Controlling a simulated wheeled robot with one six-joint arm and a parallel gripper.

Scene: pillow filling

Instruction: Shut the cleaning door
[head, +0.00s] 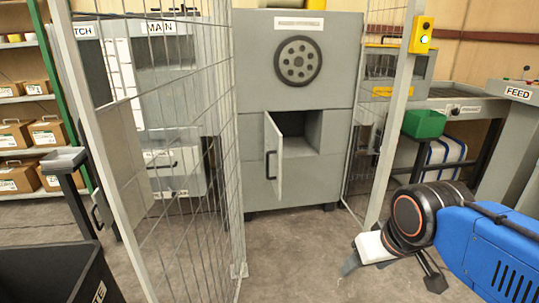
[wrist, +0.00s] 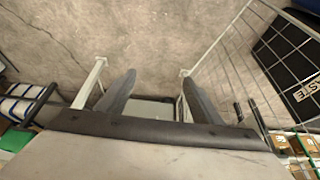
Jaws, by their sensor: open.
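The cleaning door (head: 274,145) is a small grey panel on the front of the grey machine (head: 263,95). It stands swung open at the left side of a dark square opening (head: 297,124). A black handle (head: 271,165) is on its face. My gripper (head: 392,274) is in front of the machine at the lower right, well apart from the door. In the wrist view my gripper (wrist: 158,78) has its two fingers spread with nothing between them, over concrete floor. The door cannot be made out in the wrist view.
A mesh fence panel (head: 190,130) stands left of the machine, and a post (head: 396,115) with a yellow switch box (head: 421,35) stands right. Floor between them is clear. A black bin (head: 60,275) is at lower left; a green bin (head: 424,123) is at right.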

